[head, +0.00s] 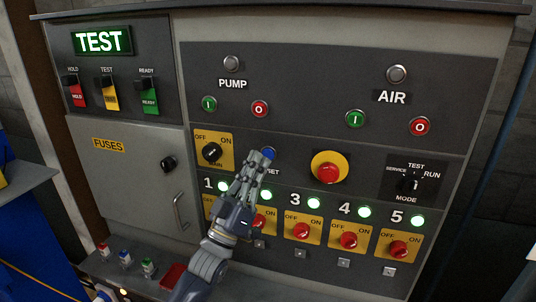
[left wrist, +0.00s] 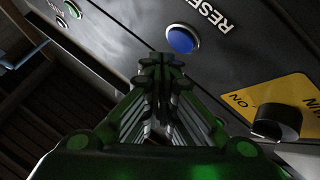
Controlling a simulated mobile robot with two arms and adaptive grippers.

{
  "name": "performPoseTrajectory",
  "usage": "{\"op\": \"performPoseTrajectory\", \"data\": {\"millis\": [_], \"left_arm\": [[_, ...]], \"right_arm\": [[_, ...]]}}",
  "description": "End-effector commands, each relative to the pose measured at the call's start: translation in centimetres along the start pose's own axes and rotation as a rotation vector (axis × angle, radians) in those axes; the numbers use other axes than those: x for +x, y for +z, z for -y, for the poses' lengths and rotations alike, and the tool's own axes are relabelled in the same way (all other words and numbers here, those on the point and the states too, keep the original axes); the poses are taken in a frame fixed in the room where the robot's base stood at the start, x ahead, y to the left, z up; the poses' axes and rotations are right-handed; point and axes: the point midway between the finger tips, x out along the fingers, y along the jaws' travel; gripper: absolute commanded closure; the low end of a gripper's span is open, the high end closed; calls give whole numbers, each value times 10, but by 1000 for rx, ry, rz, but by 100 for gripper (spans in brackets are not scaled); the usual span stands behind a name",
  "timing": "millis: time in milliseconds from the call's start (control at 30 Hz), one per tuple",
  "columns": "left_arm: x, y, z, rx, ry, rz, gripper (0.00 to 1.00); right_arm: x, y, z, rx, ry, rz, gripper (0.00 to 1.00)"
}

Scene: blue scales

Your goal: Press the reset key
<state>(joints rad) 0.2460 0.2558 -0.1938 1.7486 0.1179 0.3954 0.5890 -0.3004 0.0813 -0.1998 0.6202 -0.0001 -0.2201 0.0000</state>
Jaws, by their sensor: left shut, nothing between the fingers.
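The reset key is a round blue button (head: 269,153) on the dark panel, right of the main OFF/ON knob. Its label is partly covered by my gripper in the head view. In the left wrist view the blue button (left wrist: 182,39) shows whole, with a metal ring and the word RESET beside it. My left gripper (head: 262,158) is shut and empty, its fingertips just in front of and below the button. In the left wrist view the fingertips (left wrist: 162,60) sit just short of the button; I cannot tell whether they touch it. My right gripper is not in view.
The black main knob (head: 212,152) is close on the left. A red emergency button (head: 327,172) on yellow is to the right. Below is a row of red knobs (head: 301,230) with lit green lamps. A lit TEST sign (head: 102,40) is at upper left.

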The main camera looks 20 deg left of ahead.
Motion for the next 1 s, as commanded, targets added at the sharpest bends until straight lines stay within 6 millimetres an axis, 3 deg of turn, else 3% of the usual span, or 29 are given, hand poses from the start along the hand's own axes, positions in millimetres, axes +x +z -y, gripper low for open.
{"op": "performPoseTrajectory", "data": {"millis": [400, 1000], "left_arm": [[-27, -20, -20, 0, 0, 1, 100], [-29, -22, -22, 0, 0, 0, 100]], "right_arm": [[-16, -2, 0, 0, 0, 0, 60], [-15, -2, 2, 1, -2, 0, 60]]}}
